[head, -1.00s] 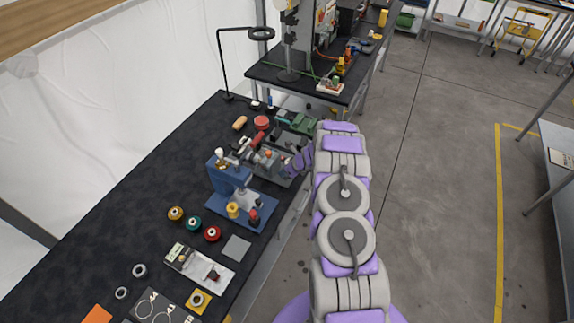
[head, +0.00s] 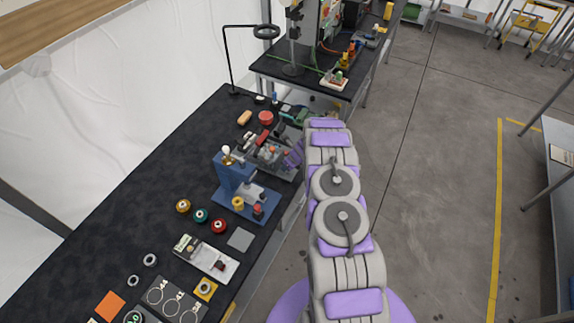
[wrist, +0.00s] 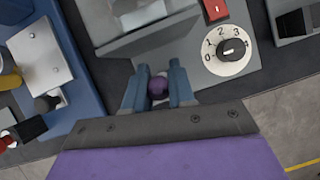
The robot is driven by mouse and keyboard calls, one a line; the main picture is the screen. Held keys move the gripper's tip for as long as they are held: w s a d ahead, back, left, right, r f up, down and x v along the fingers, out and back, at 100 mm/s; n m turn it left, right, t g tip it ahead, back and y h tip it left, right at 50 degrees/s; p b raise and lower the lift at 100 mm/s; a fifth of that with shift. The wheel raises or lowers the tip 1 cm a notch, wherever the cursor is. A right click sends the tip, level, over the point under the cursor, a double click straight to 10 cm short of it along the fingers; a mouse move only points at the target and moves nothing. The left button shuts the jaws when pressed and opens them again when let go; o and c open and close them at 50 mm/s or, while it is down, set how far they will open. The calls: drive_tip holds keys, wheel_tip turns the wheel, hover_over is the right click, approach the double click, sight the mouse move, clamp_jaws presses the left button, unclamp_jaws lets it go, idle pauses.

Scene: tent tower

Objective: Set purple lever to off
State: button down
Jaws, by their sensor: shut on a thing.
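My gripper (wrist: 159,88) shows in the wrist view with its two blue-grey fingers on either side of a round purple knob, the purple lever (wrist: 158,87). The fingers are shut on it. The knob stands at the front edge of a grey machine (wrist: 190,45), and its shaft is hidden, so the lever's angle cannot be told. In the head view my purple and grey arm reaches to the machine (head: 270,160) on the bench. There the gripper is small at the machine's right side, and the lever cannot be made out.
A dial numbered from 0 (wrist: 231,50) and a red switch (wrist: 215,10) sit right of the lever. A blue press (head: 235,180) stands close on the near side. Spools, rings and trays lie along the black bench (head: 120,210). The floor right of my arm is clear.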

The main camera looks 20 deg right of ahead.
drive_tip(key=c, duration=1.1)
unclamp_jaws()
drive_tip(key=shift+d, duration=0.1)
drive_tip(key=shift+r, duration=0.1)
drive_tip(key=b+v, duration=0.1)
drive_tip(key=v, duration=1.6)
drive_tip(key=shift+b, duration=0.35)
drive_tip(key=shift+d, duration=0.1)
